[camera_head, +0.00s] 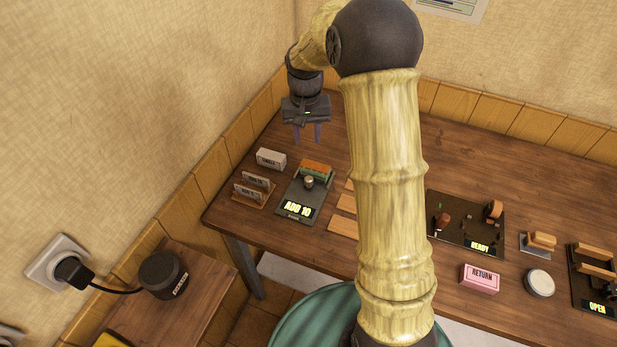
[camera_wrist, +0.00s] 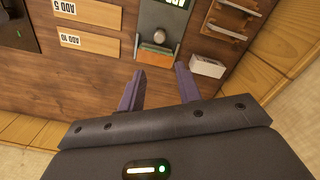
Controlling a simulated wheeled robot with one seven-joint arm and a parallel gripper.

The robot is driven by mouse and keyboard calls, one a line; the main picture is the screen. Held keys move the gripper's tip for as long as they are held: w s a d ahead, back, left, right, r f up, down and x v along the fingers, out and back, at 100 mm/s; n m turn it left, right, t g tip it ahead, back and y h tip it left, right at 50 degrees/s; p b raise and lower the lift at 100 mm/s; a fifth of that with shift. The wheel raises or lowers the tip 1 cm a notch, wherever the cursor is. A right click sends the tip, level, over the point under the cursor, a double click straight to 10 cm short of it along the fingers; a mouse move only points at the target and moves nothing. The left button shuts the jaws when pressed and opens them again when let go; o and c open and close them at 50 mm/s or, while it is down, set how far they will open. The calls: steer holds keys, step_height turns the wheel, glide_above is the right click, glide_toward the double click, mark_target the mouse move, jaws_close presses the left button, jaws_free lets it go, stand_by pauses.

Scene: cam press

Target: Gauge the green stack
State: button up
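A dark gauge plate (camera_head: 291,192) lies at the left of the table, its display reading "ADD 10". At its back end sits a small stack (camera_head: 316,170), green with orange on top; it also shows in the wrist view (camera_wrist: 153,55). A round grey knob (camera_head: 308,182) stands in front of the stack. My gripper (camera_head: 308,138) is open and empty, above and behind the plate. In the wrist view its two purple fingers (camera_wrist: 158,88) stand apart, with the stack beyond their tips.
A white labelled block (camera_head: 270,158) and a slotted rack (camera_head: 254,189) stand left of the plate. Wooden strips (camera_wrist: 87,12) marked "ADD 5" and "ADD 10" lie beside it. A "READY" board (camera_head: 465,222), pink "RETURN" block (camera_head: 480,278) and "OPEN" device (camera_head: 597,280) are further right.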

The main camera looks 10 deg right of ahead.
mark_target(308, 178)
step_height(308, 178, down, 17)
steer(key=shift+d+f+p, duration=0.1)
steer(key=shift+d+p, duration=0.05)
steer(key=shift+p, duration=0.75)
jaws_close()
